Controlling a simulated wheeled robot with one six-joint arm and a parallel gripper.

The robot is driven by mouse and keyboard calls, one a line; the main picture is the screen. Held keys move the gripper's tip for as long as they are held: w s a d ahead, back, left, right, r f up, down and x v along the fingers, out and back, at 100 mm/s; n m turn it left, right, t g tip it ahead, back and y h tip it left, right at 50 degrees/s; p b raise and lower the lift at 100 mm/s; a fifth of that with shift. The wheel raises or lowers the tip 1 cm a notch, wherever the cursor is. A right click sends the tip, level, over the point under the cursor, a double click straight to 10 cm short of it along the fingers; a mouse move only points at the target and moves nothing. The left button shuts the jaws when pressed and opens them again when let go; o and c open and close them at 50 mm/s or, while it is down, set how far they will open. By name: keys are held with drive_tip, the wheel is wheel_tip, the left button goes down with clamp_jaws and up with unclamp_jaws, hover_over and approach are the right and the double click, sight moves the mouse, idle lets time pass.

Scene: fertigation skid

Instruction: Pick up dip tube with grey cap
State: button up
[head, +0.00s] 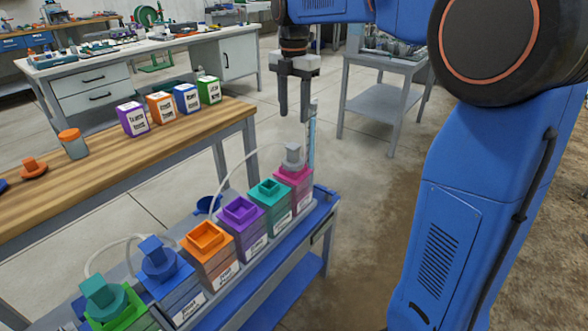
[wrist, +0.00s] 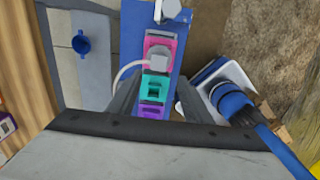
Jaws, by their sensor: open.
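The grey cap (head: 293,155) of the dip tube sits on the pink-topped tank (head: 294,185) at the far end of the tank row. It also shows in the wrist view (wrist: 157,58), with a pale hose (wrist: 122,72) curving off to the left. The tube below the cap is hidden, apparently inside the tank. My gripper (head: 294,110) is open and points down above the cap, with nothing between its fingers. In the wrist view the fingers (wrist: 155,98) appear either side of the tank row, a little short of the cap in the picture.
Teal (head: 269,192), purple (head: 239,213) and orange (head: 205,238) openings line the row. Blue (head: 159,252) and teal (head: 102,290) caps stand on nearer tanks. A clear upright tube (head: 312,137) stands close behind the pink tank. A wooden bench (head: 100,185) lies left.

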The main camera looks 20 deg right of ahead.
sight(293, 145)
wheel_tip(293, 145, down, 13)
drive_tip(key=shift+w+f, duration=0.1)
drive_tip(key=shift+f, duration=0.1)
idle(0.5)
clamp_jaws()
drive_tip(key=shift+r, duration=0.1)
